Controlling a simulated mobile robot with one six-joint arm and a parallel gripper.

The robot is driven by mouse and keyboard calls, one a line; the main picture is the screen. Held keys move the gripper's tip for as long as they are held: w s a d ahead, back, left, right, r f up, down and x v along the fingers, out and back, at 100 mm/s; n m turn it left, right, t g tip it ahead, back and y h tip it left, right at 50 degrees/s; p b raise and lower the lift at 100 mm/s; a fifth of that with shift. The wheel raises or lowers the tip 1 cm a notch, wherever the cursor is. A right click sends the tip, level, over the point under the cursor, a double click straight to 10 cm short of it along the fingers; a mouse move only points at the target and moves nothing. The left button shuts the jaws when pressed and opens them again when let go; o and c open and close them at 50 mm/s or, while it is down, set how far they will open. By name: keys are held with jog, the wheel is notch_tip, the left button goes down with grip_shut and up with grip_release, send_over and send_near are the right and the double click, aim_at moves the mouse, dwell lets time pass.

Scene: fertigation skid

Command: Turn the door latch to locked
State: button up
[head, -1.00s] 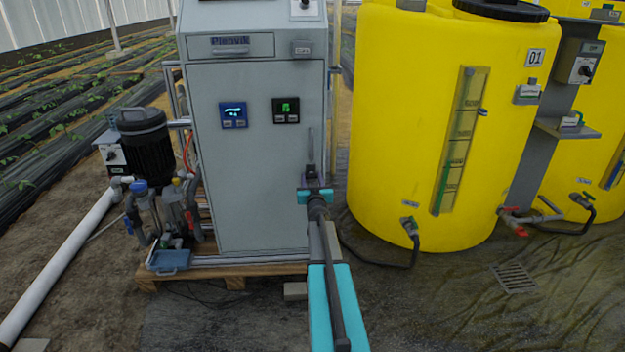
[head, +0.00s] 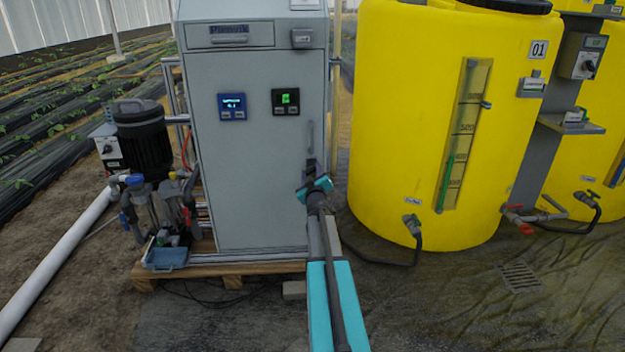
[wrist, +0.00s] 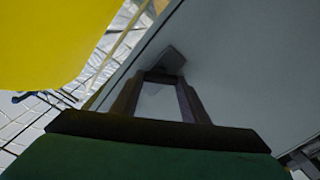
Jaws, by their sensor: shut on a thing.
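The grey cabinet door (head: 262,165) faces me in the head view and is flush with the cabinet front. The door latch shows in the wrist view as a dark grey block (wrist: 168,61) against the pale door. My gripper (head: 311,168) is at the right edge of the door, just below a slim vertical handle. In the wrist view, the two fingers of my gripper (wrist: 166,78) converge on the latch block and are shut on it. My wrist is rolled, with its teal band tilted. In the head view my gripper hides most of the latch, so its exact angle is unclear.
A large yellow tank (head: 415,120) stands close to the right of the cabinet. A black pump motor (head: 143,132) and pipes are at its left. The cabinet stands on a wooden pallet (head: 220,268). A black hose (head: 385,262) lies on the floor before the tank.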

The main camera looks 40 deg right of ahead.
jog(key=n+b, duration=0.2)
jog(key=n, duration=0.1)
jog(key=n+b, duration=0.2)
jog(key=shift+f, duration=0.3)
jog(key=n+b, duration=0.2)
jog(key=n, duration=0.4)
jog(key=shift+n, duration=0.3)
jog(key=o, duration=1.1)
jog(key=shift+c, duration=0.2)
jog(key=shift+s+a+r, duration=0.1)
jog(key=shift+a, duration=0.05)
jog(key=shift+s+a, duration=0.5)
jog(key=shift+s, duration=0.05)
jog(key=v, duration=1.2)
